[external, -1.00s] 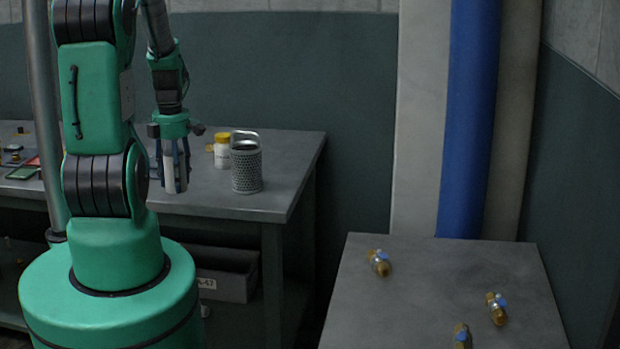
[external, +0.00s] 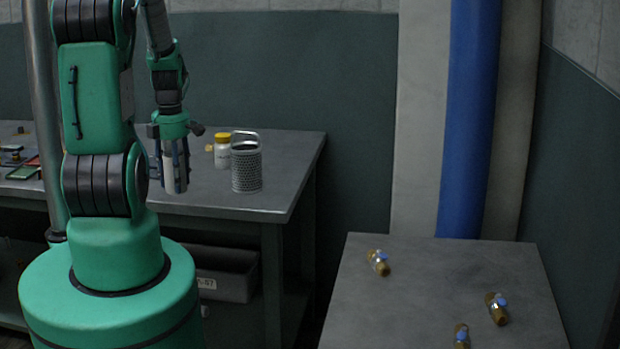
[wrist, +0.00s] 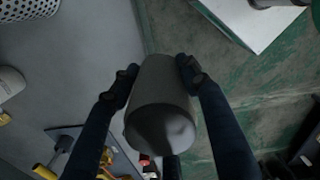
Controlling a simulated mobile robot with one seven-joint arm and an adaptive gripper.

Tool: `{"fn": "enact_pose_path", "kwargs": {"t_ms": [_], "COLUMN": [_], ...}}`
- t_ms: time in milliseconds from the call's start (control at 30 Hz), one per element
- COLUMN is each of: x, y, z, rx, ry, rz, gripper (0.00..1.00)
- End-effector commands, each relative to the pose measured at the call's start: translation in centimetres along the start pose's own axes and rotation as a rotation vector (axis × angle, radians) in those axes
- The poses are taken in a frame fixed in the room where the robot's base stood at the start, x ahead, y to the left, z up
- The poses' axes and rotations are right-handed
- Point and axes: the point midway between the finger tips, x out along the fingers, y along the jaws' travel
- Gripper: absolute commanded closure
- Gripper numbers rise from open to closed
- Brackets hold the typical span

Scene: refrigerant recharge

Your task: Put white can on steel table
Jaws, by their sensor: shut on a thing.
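The white can (external: 168,174) is upright between the fingers of my gripper (external: 176,172) in the external view, in front of the back bench top. In the wrist view the can (wrist: 160,105) looks grey in shadow, and my gripper's two fingers (wrist: 158,78) press on its sides. The can's far end and what lies under it are hidden. A grey metal-topped table (external: 440,285) stands at lower right, apart from my gripper. The grey bench (external: 225,203) behind my arm also has a metal-like top. I cannot tell which one is the steel table.
A perforated metal basket (external: 247,168) and a white bottle with yellow cap (external: 222,151) stand on the bench, right of my gripper. A grey bin (external: 226,275) sits under the bench.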

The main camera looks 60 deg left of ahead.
Motion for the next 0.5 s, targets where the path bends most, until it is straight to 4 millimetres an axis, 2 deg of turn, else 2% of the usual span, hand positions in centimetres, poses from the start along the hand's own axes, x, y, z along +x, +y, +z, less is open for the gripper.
{"fn": "enact_pose_path", "kwargs": {"t_ms": [267, 500], "x": [0.0, 0.1], "y": [-0.3, -1.9], "z": [0.6, 3.4], "rx": [0.015, 0.086], "ry": [0.000, 0.000], "rz": [0.001, 0.000], "gripper": [0.91, 0.91]}}
